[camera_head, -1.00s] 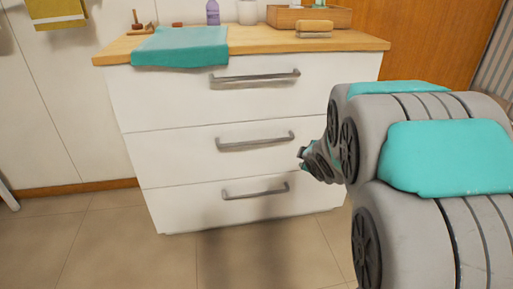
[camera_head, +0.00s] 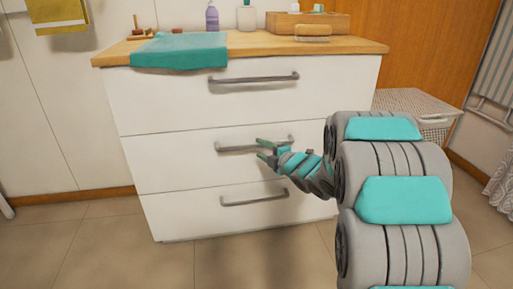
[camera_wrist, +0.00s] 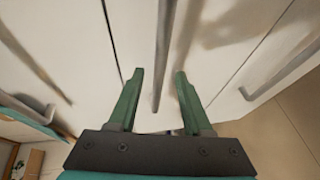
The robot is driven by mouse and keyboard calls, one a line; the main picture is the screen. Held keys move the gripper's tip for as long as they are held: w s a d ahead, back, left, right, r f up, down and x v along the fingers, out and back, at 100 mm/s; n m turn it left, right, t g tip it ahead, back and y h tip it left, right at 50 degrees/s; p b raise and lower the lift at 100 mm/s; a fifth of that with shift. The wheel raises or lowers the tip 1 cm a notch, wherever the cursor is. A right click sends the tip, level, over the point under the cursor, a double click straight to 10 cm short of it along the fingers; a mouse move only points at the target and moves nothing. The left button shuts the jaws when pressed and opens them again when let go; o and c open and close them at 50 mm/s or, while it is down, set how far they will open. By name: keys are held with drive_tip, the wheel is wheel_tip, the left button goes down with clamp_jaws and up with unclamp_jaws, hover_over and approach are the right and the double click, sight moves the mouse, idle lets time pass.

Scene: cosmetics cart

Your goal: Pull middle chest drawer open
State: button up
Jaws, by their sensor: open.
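The white chest (camera_head: 160,100) has three stacked drawers, each with a grey bar handle. The middle drawer (camera_head: 170,155) looks flush with the others, closed. Its handle (camera_head: 230,149) is partly hidden by my gripper at its right end. My gripper (camera_head: 261,148) is in front of this right part, fingers open, one above and one below the bar. In the wrist view, the middle handle (camera_wrist: 164,40) runs between the two green fingers of my gripper (camera_wrist: 160,72), with a gap visible on both sides. No grip on the bar is seen.
The top drawer handle (camera_head: 253,78) and bottom drawer handle (camera_head: 254,198) lie above and below. A teal towel (camera_head: 180,51) hangs over the wooden top's front edge. A wicker basket (camera_head: 432,108) stands right of the chest. The floor in front is clear.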

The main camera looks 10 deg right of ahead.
sight(258, 147)
drive_tip(key=shift+x, duration=1.85)
drive_tip(key=shift+c, duration=0.2)
clamp_jaws()
drive_tip(key=shift+f, duration=0.1)
